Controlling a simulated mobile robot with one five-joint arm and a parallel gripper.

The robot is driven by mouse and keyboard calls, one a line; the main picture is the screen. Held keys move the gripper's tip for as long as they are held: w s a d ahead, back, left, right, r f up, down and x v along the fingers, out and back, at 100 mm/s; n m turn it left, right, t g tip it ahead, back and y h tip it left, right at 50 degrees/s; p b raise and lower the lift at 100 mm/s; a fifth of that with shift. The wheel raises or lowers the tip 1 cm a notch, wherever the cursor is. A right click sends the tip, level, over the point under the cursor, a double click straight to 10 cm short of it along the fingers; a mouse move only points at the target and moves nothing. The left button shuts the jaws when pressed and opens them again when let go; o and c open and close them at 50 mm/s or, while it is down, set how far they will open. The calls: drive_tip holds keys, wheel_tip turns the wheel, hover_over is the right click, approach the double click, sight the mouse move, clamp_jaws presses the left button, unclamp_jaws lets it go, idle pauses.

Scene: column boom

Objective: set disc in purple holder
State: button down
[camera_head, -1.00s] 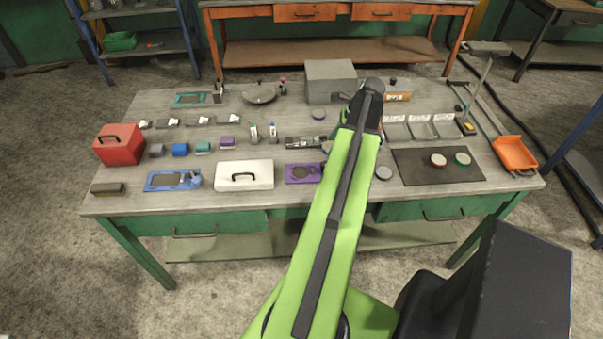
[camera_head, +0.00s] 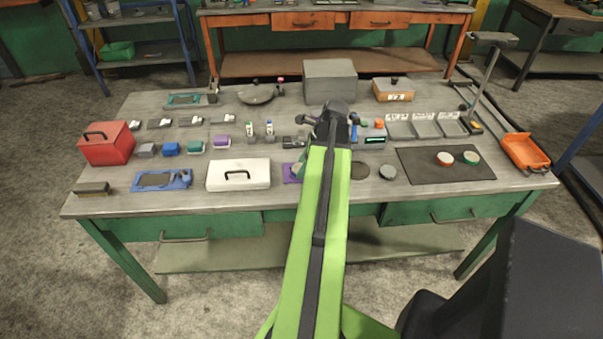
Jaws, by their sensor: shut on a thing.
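The purple holder (camera_head: 288,177) lies flat on the bench, just right of the white case; my arm covers its right part. A greyish disc (camera_head: 297,169) with a greenish edge shows beside my arm, over the holder in the picture. Whether it touches the holder I cannot tell. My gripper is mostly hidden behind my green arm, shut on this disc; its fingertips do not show.
A white case (camera_head: 238,184) stands left of the holder, and a blue holder (camera_head: 161,180) farther left. Right of my arm are a dark round piece (camera_head: 360,171), a grey disc (camera_head: 387,171) and a dark mat (camera_head: 420,176) carrying a red-rimmed disc (camera_head: 445,159) and a green-rimmed disc (camera_head: 471,157).

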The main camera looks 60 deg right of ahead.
drive_tip(key=shift+r, duration=0.15)
drive_tip(key=c, duration=0.6)
unclamp_jaws()
drive_tip(key=shift+o, duration=0.2)
drive_tip(key=shift+s+r+p, duration=0.1)
drive_tip(key=shift+r+p, duration=0.2)
drive_tip(key=shift+p, duration=0.1)
drive_tip(key=p+v, duration=1)
drive_tip(key=v, duration=0.1)
drive_tip(key=shift+r, duration=0.2)
drive_tip(key=shift+s+d, duration=0.1)
